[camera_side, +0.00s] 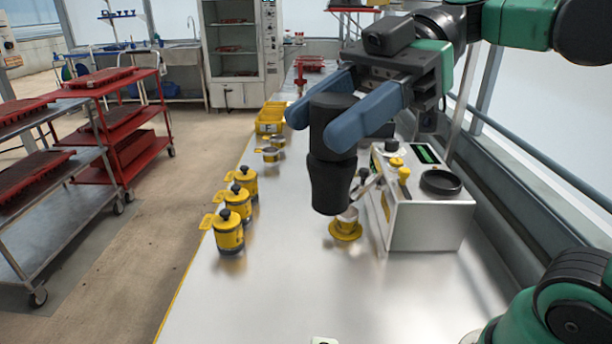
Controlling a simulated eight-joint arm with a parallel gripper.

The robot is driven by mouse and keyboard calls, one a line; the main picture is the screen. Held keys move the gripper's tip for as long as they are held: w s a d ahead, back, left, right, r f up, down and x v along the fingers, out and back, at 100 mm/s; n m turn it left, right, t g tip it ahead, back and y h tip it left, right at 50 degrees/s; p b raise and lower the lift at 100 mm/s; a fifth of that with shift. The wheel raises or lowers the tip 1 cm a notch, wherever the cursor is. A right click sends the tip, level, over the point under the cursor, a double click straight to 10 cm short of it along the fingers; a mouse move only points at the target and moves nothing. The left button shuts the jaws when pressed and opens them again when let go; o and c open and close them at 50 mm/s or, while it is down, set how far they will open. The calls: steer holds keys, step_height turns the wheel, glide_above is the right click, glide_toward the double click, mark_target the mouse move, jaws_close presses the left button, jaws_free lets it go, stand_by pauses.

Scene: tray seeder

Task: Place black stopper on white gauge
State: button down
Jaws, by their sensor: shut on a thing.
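The black stopper (331,182) is a tall dark piece with a narrower waist. It is upright between the blue fingers of my gripper (318,126), which is shut on it. The stopper is held up in the air. In the picture its lower end overlaps a small white cup-like piece on a round yellow base (346,230), which stands on the bench and is partly hidden. A white box (425,226) with a green display, a black round dish and yellow knobs stands just right of it. I cannot tell which of these white things is the gauge.
Several yellow canisters with black knobs (229,233) stand in a row on the left of the metal bench (270,300). Small cups (271,154) and a yellow bin (271,118) are farther back. The front of the bench is mostly clear. Red carts (130,140) stand on the floor at left.

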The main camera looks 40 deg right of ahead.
step_height(320, 180, down, 19)
steer(key=shift+r, duration=0.1)
stand_by(0.8)
steer(key=shift+c, duration=1.9)
jaws_free()
steer(key=shift+f, duration=0.2)
steer(key=shift+r, duration=0.1)
